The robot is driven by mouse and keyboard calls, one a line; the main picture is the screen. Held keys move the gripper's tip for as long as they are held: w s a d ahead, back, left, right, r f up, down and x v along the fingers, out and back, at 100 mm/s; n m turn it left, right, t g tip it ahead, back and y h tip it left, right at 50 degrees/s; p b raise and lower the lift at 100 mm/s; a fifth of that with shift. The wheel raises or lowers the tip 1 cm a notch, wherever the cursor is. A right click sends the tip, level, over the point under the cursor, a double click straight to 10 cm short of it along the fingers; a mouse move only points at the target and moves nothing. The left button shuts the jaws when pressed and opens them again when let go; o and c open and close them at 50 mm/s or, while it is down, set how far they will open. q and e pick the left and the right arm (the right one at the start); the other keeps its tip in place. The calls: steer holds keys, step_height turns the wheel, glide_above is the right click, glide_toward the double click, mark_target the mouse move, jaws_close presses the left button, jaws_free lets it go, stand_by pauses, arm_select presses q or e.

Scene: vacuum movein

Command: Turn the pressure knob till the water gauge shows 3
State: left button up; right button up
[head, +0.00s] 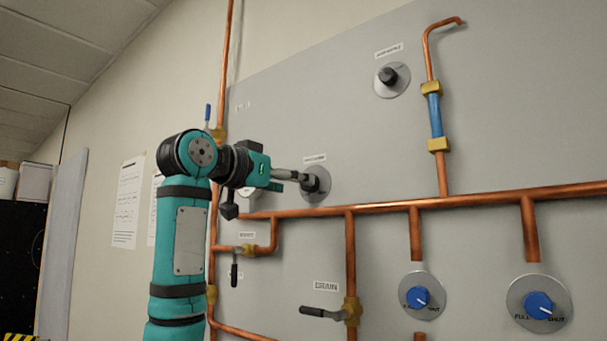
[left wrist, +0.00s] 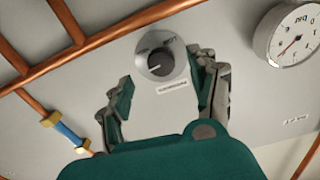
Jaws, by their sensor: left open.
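A dark round knob with a pale pointer line sits on a silver dial plate; I see the knob (left wrist: 160,62) in the left wrist view and the same knob (head: 315,182) in the head view, partly covered. My left gripper (left wrist: 162,78) is open, with its fingers on either side of the knob's lower edge; I cannot tell whether they touch it. In the head view my left gripper (head: 298,180) reaches the knob from the left. A round white gauge (left wrist: 290,36) with a red needle is at the upper right; its numbers are too small to read. My right gripper is not visible.
Another dark knob (head: 389,76) is higher on the grey panel (head: 300,110). A copper pipe (head: 430,205) runs just below the gripper. Two blue knobs, the right one (head: 539,303), and a drain lever (head: 322,311) are lower. The panel above the gripper is mostly clear.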

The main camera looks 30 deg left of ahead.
arm_select(q)
steer(key=w+p, duration=0.1)
steer(key=w, duration=0.3)
steer(key=shift+w+d, duration=0.1)
steer(key=shift+c, duration=1.5)
steer(key=c, duration=0.8)
steer(key=shift+c, duration=0.2)
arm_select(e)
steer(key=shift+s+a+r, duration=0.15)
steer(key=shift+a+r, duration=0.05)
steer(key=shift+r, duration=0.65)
